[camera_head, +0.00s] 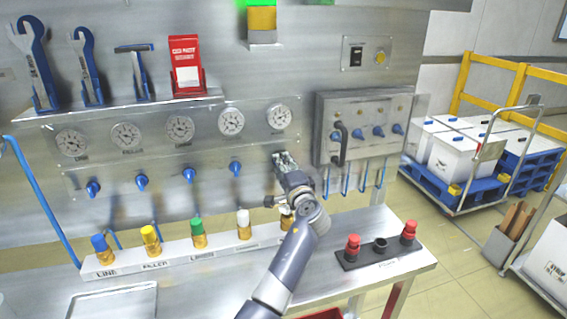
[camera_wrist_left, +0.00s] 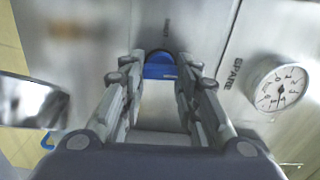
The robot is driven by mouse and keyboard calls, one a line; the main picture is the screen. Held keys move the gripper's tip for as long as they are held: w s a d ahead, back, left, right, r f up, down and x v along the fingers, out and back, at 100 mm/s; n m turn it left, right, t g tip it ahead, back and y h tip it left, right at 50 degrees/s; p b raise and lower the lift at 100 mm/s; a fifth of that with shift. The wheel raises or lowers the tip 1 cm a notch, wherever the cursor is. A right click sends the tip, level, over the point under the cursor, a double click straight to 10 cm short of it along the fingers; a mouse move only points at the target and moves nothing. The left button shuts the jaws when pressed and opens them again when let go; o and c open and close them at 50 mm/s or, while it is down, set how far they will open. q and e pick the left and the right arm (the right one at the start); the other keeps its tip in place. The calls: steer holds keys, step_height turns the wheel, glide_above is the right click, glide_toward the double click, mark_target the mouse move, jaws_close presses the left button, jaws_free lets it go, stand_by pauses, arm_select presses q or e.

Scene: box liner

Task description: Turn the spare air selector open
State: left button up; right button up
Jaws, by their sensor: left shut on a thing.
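The spare air selector (camera_wrist_left: 160,70) is a blue handle on the steel panel, seen between my left fingertips in the left wrist view beside the SPARE label (camera_wrist_left: 231,70). My left gripper (camera_head: 282,160) is at the right end of the selector row in the head view and hides this selector there. In the left wrist view my left gripper (camera_wrist_left: 161,64) is shut on the blue handle, with a finger on each side. The spare gauge (camera_head: 279,117) is just above the gripper, and it shows in the left wrist view (camera_wrist_left: 278,86). My right gripper is out of view.
Several other blue selectors, such as this one (camera_head: 235,168), sit to the left. A grey control box (camera_head: 365,108) with a black handle is close on the right. Colour-capped fittings (camera_head: 197,230) stand on the bench below. A red-button block (camera_head: 380,250) lies at its right.

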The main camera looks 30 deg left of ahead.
arm_select(q)
steer(key=shift+a+r+m, duration=0.1)
steer(key=shift+r+m, duration=0.1)
steer(key=shift+m, duration=0.3)
steer(key=o, duration=0.9)
steer(key=shift+o, duration=0.8)
steer(key=shift+a+f, duration=0.1)
steer(key=shift+f, duration=0.1)
steer(key=v, duration=1.2)
steer(key=shift+w, duration=0.1)
